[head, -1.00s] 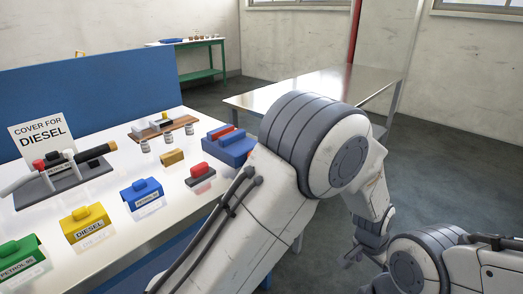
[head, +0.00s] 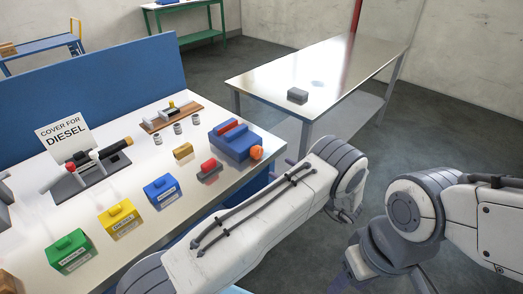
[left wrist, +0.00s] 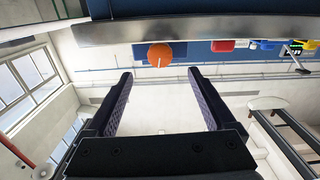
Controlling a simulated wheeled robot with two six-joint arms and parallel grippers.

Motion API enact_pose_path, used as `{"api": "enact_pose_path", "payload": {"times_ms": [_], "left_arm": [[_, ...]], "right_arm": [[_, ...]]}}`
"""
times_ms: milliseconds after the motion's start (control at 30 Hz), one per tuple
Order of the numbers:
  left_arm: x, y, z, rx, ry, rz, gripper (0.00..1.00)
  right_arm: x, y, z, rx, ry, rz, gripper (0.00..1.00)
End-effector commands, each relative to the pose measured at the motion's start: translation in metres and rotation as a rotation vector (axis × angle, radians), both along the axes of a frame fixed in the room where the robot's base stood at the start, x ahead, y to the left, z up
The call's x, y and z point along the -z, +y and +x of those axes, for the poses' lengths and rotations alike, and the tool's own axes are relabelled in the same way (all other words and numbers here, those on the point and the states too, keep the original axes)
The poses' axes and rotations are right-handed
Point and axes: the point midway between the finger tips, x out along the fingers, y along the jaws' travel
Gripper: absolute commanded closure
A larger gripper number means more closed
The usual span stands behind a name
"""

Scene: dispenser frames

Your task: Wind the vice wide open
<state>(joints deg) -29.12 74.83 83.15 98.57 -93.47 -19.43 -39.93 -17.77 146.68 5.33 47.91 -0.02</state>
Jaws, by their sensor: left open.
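The blue vice (head: 232,146) stands at the right end of the white bench, with a red piece along its top. Its round orange knob (head: 256,152) is on the end facing right. In the left wrist view the orange knob (left wrist: 160,55) shows face-on, just beyond the fingertips and nearly midway between them. My left gripper (left wrist: 162,75) is open and empty, its two dark fingers apart. In the head view it is mostly hidden behind my forearm; a dark tip (head: 290,162) shows to the right of the knob, apart from it.
On the bench are a red-topped grey block (head: 208,172), a small tan block (head: 183,151), blue (head: 161,191), yellow (head: 121,219) and green (head: 70,250) labelled covers, and nozzles by a "COVER FOR DIESEL" sign (head: 64,132).

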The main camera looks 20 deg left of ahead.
Motion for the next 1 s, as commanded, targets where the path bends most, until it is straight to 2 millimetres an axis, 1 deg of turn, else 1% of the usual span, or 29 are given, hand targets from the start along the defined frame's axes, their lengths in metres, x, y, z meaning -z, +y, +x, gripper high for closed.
{"api": "enact_pose_path", "payload": {"times_ms": [167, 400, 500, 600, 700, 1000], "left_arm": [[-0.002, 0.023, 0.007, -0.007, 0.002, 0.001, 0.11], [-0.002, 0.066, 0.022, -0.005, 0.001, 0.0, 0.11], [-0.002, 0.08, 0.028, -0.004, -0.001, 0.0, 0.11], [-0.001, 0.089, 0.032, -0.001, 0.0, -0.001, 0.11], [0.0, 0.094, 0.034, 0.0, 0.0, -0.001, 0.11], [0.0, 0.096, 0.035, 0.002, 0.0, 0.0, 0.11]], "right_arm": [[-0.009, 0.0, 0.0, 0.0, 0.0, 0.0, 0.5], [-0.023, 0.0, 0.0, 0.0, 0.0, 0.0, 0.5], [-0.027, 0.0, 0.0, 0.0, 0.0, 0.0, 0.5], [-0.03, 0.0, 0.0, 0.0, 0.0, 0.0, 0.5], [-0.031, 0.0, 0.0, 0.0, 0.0, 0.0, 0.5], [-0.03, 0.0, 0.0, 0.0, 0.0, 0.0, 0.5]]}}
